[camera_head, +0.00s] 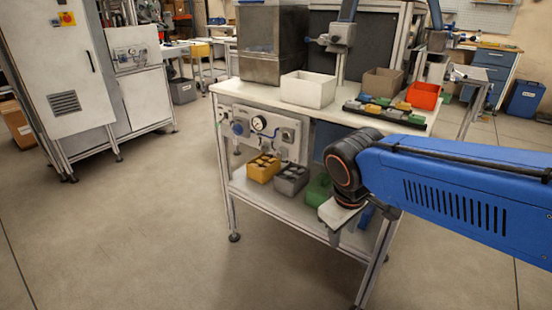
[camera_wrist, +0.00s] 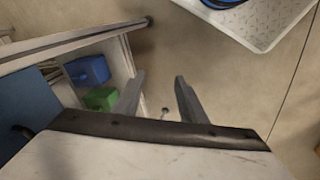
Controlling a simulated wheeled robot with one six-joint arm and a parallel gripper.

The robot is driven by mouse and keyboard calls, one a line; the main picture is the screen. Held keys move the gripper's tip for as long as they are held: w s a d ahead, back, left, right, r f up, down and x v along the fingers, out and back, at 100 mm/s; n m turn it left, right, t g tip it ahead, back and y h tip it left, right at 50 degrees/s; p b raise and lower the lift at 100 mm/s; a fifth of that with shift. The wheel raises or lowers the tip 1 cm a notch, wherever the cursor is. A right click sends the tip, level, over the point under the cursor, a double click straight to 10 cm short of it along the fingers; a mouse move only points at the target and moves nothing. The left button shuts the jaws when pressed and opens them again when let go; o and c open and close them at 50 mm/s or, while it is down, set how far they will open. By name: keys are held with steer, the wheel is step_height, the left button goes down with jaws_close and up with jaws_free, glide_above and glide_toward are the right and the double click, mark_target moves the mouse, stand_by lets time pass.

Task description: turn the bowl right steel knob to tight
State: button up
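A grey panel (camera_head: 240,114) is fixed under the front edge of the bench. It carries a round gauge (camera_head: 259,123), a blue knob (camera_head: 238,129) at its left and a steel-coloured knob or fitting (camera_head: 287,135) at its right. The parts are small, so I cannot tell which is the bowl or how the steel knob is turned. My gripper (camera_head: 341,217) hangs below the end of my blue arm, to the right of and lower than the panel, apart from it. In the wrist view my gripper (camera_wrist: 160,88) is open and empty, over floor. The panel does not show there.
The bench top (camera_head: 255,95) holds a white bin (camera_head: 307,89), a red bin (camera_head: 423,95) and a tray of small parts. A yellow bin (camera_head: 263,168) and a grey bin (camera_head: 291,180) stand on the lower shelf. Floor (camera_head: 130,235) in front is clear.

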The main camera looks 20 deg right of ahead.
steer(key=w+d+n+g+h, duration=0.1)
steer(key=w+n+g+h, duration=0.1)
steer(key=w+n+h, duration=0.35)
steer(key=n+t+h, duration=0.7)
steer(key=n+t, duration=0.3)
steer(key=n, duration=0.6)
glide_toward(279, 155)
steer(key=x, duration=0.8)
steer(key=shift+f, duration=0.1)
jaws_close()
